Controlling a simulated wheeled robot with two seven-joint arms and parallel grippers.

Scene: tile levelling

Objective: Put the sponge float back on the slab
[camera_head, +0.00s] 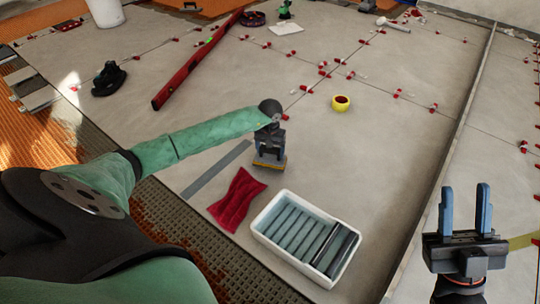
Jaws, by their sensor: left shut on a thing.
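The sponge float (270,163) shows a flat dark plate with a yellowish sponge edge below it. My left gripper (270,143) is shut on the float from above and hides its handle. The float is level, at or just above the grey slab (335,155); I cannot tell whether it touches. My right gripper (465,210) is at the right, raised, with its two blue fingers apart and nothing between them.
A white tray with rollers (262,215) and a red cloth (237,198) lie in front of the float. A grey metal strip (215,171) lies to its left.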

